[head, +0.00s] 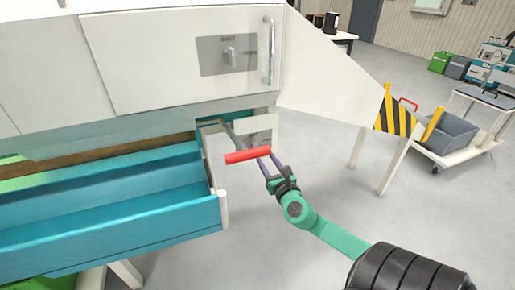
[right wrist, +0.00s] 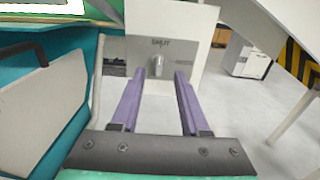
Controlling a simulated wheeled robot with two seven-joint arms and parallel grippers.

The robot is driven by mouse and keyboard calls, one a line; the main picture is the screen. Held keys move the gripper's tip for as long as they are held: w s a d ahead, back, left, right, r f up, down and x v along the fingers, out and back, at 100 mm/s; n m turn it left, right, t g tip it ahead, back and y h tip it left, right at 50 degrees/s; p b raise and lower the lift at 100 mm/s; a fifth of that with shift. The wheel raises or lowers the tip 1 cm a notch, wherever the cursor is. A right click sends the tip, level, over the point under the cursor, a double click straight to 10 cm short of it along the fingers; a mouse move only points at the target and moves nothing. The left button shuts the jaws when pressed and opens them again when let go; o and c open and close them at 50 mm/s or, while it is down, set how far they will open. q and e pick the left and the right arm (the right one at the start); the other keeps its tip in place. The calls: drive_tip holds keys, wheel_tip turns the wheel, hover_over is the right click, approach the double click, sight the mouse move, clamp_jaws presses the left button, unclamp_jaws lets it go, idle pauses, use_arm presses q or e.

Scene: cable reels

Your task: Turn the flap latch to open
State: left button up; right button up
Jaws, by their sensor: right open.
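A white flap (head: 150,68) on the machine front carries a grey plate with a small grey latch (head: 229,56) and a bar handle (head: 268,62); the marking above this latch is too small to read. The right wrist view shows a pale plate (right wrist: 205,77) marked "SHUT" with a grey knob-like latch (right wrist: 158,65) straight ahead, between the fingertips in the picture. My right gripper (head: 266,163) is open and empty, below the flap. Its purple fingers (right wrist: 154,85) appear apart from the knob. My left gripper is not in view.
A red bar handle (head: 247,155) lies close to the right fingers in the head view. An open teal drawer (head: 110,210) juts out at left. Yellow-black striped guard (head: 393,110) and a trolley with a grey bin (head: 447,133) stand right. Floor between is clear.

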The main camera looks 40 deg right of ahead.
sight(257, 145)
drive_tip(key=b+x, duration=0.1)
drive_tip(key=x, duration=0.7)
drive_tip(key=shift+w+d, duration=0.15)
drive_tip(key=shift+w, duration=0.2)
drive_tip(key=shift+w+d, duration=0.1)
drive_tip(key=shift+w, duration=0.2)
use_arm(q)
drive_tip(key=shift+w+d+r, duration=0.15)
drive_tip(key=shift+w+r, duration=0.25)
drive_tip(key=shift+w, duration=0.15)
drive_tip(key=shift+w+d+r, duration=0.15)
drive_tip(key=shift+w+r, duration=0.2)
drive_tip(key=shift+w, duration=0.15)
use_arm(e)
drive_tip(key=shift+c, duration=0.3)
clamp_jaws()
